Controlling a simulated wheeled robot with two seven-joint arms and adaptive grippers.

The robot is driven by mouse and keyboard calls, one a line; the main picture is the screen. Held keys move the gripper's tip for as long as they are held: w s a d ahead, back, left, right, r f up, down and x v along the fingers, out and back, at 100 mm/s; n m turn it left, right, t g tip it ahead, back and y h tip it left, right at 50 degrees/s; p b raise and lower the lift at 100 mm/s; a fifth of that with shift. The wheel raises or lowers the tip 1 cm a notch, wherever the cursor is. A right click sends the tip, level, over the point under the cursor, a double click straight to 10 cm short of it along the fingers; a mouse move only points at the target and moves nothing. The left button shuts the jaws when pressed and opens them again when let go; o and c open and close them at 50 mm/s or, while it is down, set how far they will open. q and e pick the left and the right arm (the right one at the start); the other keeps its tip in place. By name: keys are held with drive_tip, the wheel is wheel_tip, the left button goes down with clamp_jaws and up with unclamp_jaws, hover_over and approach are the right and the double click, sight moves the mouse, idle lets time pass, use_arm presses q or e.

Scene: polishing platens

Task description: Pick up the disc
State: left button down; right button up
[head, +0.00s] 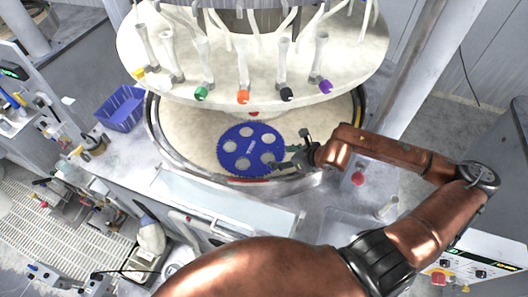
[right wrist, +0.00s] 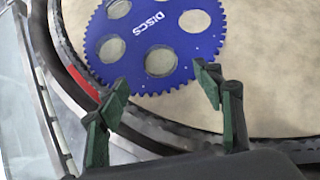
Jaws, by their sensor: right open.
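The disc is a blue toothed wheel with several round holes and white lettering that reads "DISCS". It lies flat on the beige platen, as the head view (head: 251,136) and the right wrist view (right wrist: 150,26) show. My right gripper (head: 290,150) is at the disc's right edge in the head view. In the right wrist view its two green-tipped fingers (right wrist: 163,85) are open and apart, with the disc's near toothed rim just beyond the tips. My left gripper is not in view.
The round platen (head: 190,130) has a raised dark and metal rim around it. A white upper head (head: 255,60) with several coloured-tipped tubes hangs above. A blue bin (head: 121,108) stands left. A red button (head: 358,179) sits on the right of the bench.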

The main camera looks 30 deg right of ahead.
sight(269, 157)
drive_tip(key=shift+x, duration=0.85)
drive_tip(key=shift+w+f, duration=0.35)
drive_tip(key=shift+f, duration=0.1)
drive_tip(key=shift+w+a+p, duration=0.15)
drive_tip(key=shift+w+p, duration=0.1)
drive_tip(key=shift+p, duration=0.05)
drive_tip(key=p+x, duration=0.1)
drive_tip(key=x, duration=0.3)
drive_tip(key=shift+w+a+f+p, duration=0.1)
drive_tip(key=shift+w+f+p, duration=0.1)
drive_tip(key=shift+w+p, duration=0.1)
drive_tip(key=shift+s, duration=0.15)
drive_tip(key=shift+c, duration=0.5)
